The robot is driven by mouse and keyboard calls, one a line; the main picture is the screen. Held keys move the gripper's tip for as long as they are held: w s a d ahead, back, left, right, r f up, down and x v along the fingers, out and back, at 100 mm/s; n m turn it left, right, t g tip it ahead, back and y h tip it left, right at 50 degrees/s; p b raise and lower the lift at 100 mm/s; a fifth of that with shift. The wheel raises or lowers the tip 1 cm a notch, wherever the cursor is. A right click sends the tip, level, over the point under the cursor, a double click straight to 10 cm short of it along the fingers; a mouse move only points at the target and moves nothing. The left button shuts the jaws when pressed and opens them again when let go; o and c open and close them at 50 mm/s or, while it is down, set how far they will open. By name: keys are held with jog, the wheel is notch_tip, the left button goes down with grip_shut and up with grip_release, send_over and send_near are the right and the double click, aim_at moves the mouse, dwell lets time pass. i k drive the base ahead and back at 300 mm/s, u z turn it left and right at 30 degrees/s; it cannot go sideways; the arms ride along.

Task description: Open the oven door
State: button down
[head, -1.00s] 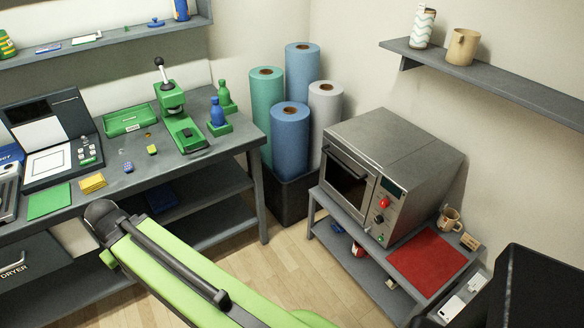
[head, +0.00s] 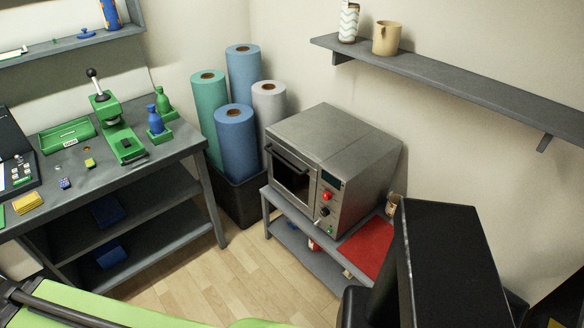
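The oven (head: 345,160) is a grey metal box on a low grey stand, in the middle right of the head view. Its door (head: 289,175) has a dark window and faces the front left. The door looks shut. A dark bar handle (head: 290,158) runs along the door's top. A red knob and other controls sit on the panel right of the door. My green arm crosses the bottom left of the view, well apart from the oven. My gripper is not in view.
A workbench (head: 130,165) with a green press (head: 118,130) stands at the left. Several rolls stand in a black bin (head: 240,200) left of the oven. A red mat (head: 366,247) lies right of the oven. Wooden floor (head: 240,285) before the oven is clear.

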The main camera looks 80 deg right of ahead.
aim_at(299, 187)
jog(key=u, duration=0.1)
jog(key=k, duration=0.55)
jog(key=z, duration=0.9)
jog(key=i, duration=0.5)
jog(key=u, duration=0.15)
